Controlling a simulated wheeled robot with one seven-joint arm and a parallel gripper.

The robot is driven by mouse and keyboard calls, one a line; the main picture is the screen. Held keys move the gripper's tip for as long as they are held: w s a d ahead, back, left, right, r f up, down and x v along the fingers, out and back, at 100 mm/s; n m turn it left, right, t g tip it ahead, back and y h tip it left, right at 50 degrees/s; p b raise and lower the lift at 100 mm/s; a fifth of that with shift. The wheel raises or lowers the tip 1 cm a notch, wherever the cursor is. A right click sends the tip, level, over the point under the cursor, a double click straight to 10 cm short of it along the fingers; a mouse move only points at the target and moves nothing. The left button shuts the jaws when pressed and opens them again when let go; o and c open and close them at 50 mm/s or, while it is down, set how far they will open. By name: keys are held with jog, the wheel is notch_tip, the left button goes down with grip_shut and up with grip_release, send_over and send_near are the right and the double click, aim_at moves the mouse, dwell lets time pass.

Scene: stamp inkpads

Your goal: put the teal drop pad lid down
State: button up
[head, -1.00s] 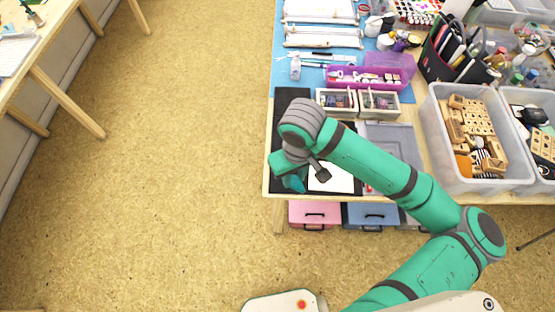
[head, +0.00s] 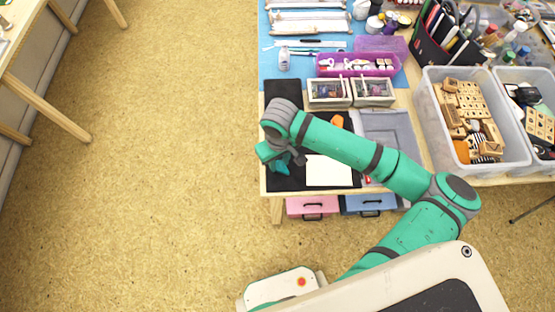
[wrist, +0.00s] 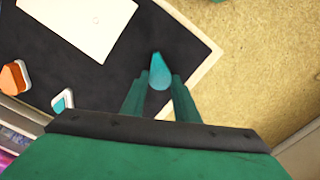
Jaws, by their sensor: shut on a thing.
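The teal drop pad lid (wrist: 160,72) is a small pointed teal piece between my fingertips in the wrist view. My gripper (wrist: 157,84) is shut on it, over the black mat (wrist: 125,80) near the table corner. In the head view my gripper (head: 280,165) is over the left part of the mat, with teal showing at its tip. Whether the lid touches the mat cannot be told. A small teal and white piece (wrist: 62,101) lies on the mat, apart from my gripper; I cannot tell if it is the lid's pad.
A white sheet (head: 328,170) lies on the mat beside my gripper. An orange and white piece (wrist: 15,77) lies on the mat too. Two small boxes (head: 329,104) stand behind. A grey tray (head: 398,165) is to the right. Bare mat surrounds the lid.

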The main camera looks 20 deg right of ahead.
jog(key=shift+s+a+f, duration=0.1)
jog(key=shift+s, duration=0.15)
jog(key=shift+f, duration=0.1)
jog(key=o, duration=1)
